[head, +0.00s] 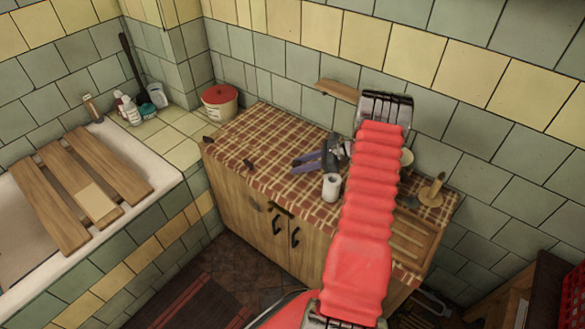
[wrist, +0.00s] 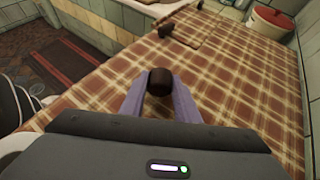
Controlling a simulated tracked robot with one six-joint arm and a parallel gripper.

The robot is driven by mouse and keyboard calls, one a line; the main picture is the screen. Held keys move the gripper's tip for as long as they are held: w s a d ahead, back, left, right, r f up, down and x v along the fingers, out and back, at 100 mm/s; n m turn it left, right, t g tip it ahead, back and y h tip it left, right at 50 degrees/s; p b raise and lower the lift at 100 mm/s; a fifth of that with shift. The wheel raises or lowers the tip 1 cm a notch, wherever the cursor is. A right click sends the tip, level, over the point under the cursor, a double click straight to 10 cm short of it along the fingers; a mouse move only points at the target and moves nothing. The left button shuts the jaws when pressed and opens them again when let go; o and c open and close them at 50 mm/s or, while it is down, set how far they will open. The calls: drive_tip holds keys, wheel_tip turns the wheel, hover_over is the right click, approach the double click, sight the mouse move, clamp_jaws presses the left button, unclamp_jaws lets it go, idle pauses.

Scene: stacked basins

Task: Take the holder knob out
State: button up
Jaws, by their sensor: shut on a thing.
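A dark brown, rounded knob (wrist: 160,82) is between the two purple fingertips of my gripper (wrist: 160,88) in the wrist view. My gripper is shut on it. In the head view my gripper (head: 303,162) is low over the checked counter, beside the end of my red arm, its fingers pointing left. The knob does not show clearly there. I cannot tell whether it touches the counter or is held above it. Two other small dark pieces lie further left on the counter (head: 270,130), one near the front edge (head: 248,163) and one at the left corner (head: 208,139).
A red-lidded pot (head: 220,102) stands at the back left. A wooden stand (head: 433,190) is right of my arm. Tiled walls close off the back. The counter's middle left is mostly clear.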

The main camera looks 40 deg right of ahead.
drive_tip(key=shift+f, duration=0.6)
drive_tip(key=o, duration=1.2)
drive_tip(key=shift+s+d, duration=0.1)
drive_tip(key=v, duration=1.3)
drive_tip(key=shift+s+d+r, duration=0.1)
drive_tip(key=shift+s+r, duration=0.05)
drive_tip(key=shift+s, duration=0.05)
